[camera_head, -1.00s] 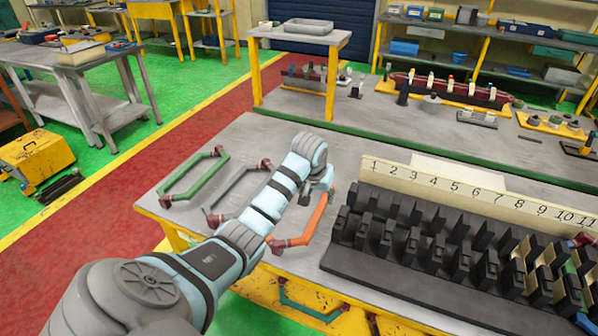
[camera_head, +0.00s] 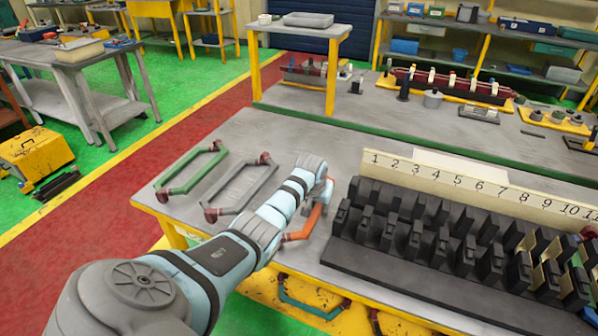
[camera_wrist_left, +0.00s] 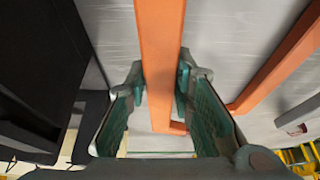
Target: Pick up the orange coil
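The orange coil (camera_head: 313,221) lies on the grey table just left of the black slotted block. My left arm reaches over it and hides part of it. In the left wrist view, one long side of the orange coil (camera_wrist_left: 160,50) runs between the two fingers of my left gripper (camera_wrist_left: 160,88). The fingers are apart, one on each side of the bar, with gaps visible. The coil's other long side shows at the right of that view. My right gripper is not in view.
A green coil (camera_head: 190,168) and a grey coil (camera_head: 240,188) lie on the table to the left. The black slotted block (camera_head: 400,255) stands close on the right, with a numbered board (camera_head: 480,190) behind it. The table behind my wrist is clear.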

